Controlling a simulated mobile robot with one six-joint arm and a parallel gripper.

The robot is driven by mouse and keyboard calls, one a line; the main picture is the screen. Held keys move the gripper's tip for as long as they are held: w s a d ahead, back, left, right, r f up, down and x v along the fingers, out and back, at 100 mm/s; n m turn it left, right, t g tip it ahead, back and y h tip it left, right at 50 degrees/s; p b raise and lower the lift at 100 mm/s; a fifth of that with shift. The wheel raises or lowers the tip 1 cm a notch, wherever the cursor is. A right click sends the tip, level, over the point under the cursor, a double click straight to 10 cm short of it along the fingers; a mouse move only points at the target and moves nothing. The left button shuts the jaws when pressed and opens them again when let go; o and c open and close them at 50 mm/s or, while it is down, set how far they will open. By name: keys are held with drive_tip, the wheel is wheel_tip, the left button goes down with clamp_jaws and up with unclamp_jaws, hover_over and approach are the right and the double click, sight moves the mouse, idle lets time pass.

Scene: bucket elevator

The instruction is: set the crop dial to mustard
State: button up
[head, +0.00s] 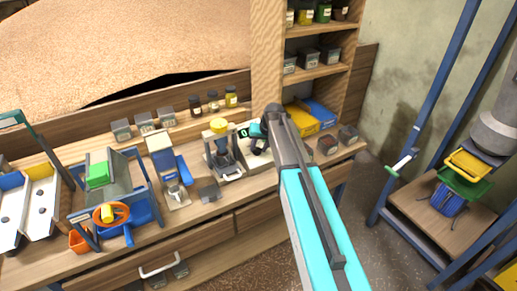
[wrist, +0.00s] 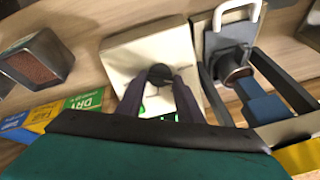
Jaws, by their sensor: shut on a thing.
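The cream meter box (wrist: 122,62) fills the middle of the wrist view. Its dark round crop dial (wrist: 160,73) sits on its face. My gripper (wrist: 160,82) comes in from below with its two dark fingers on either side of the dial, shut on it. Green lit marks show beside and between the fingers, partly hidden, and I cannot read the dial's setting. In the head view, my gripper (head: 258,136) is over the same box (head: 256,158), mostly hidden by my wrist; a small green-lit display (head: 243,132) shows at its left edge.
A grey press-like device with a yellow top (head: 219,127) stands just left of the box. A grain tin (wrist: 38,60) and coloured cards (wrist: 84,102) lie near the box in the wrist view.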

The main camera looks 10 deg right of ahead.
drive_tip(key=m+b, duration=0.1)
drive_tip(key=m, duration=0.2)
drive_tip(key=shift+f, duration=0.1)
drive_tip(key=m+b, duration=0.1)
drive_tip(key=m, duration=0.2)
drive_tip(key=shift+d+m, duration=0.1)
drive_tip(key=shift+m, duration=0.3)
drive_tip(key=m+b, duration=0.1)
drive_tip(key=m, duration=0.2)
drive_tip(key=shift+m, duration=0.3)
drive_tip(key=m, duration=0.3)
drive_tip(key=shift+s, duration=0.15)
drive_tip(key=m+t, duration=0.1)
drive_tip(key=m, duration=0.6)
drive_tip(key=shift+s+m, duration=0.1)
drive_tip(key=shift+m, duration=0.2)
drive_tip(key=m+p, duration=0.1)
drive_tip(key=m, duration=0.5)
drive_tip(key=shift+s+f+m, duration=0.1)
drive_tip(key=shift+f+m, duration=0.05)
drive_tip(key=shift+m, duration=0.25)
drive_tip(key=o, duration=1.1)
